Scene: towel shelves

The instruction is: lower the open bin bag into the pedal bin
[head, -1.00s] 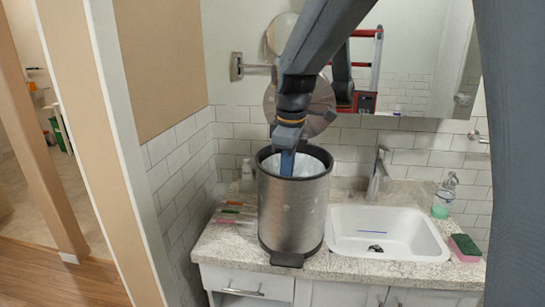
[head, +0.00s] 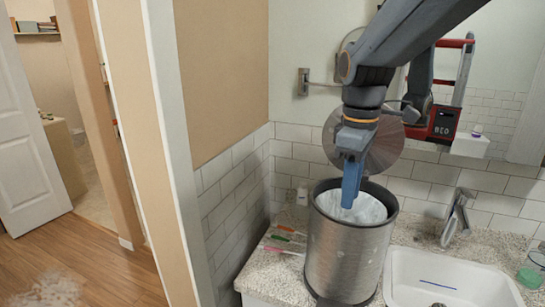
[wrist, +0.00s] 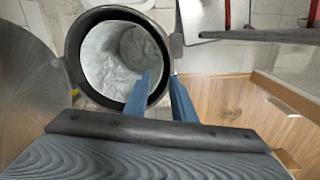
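The pedal bin (head: 345,255) is a brushed-steel cylinder with a dark rim, standing upright on the counter. A round metallic disc, apparently its raised lid (head: 388,150), stands behind it. The pale, crumpled bin bag (head: 368,210) lines the inside of the bin; it also shows there in the wrist view (wrist: 113,60). My gripper (head: 350,200) points down over the bin's mouth. In the wrist view my gripper (wrist: 161,76) has its two blue fingers apart, with the dark rim showing between them. One finger overlaps the bin's opening; the other lies on its outer side. No bag shows between them.
A white sink (head: 450,285) with a tap (head: 455,215) is right of the bin. Toothbrushes (head: 285,238) lie on the counter (head: 275,280) to its left. A tiled wall is close behind. Open wooden floor (head: 110,275) lies at the left.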

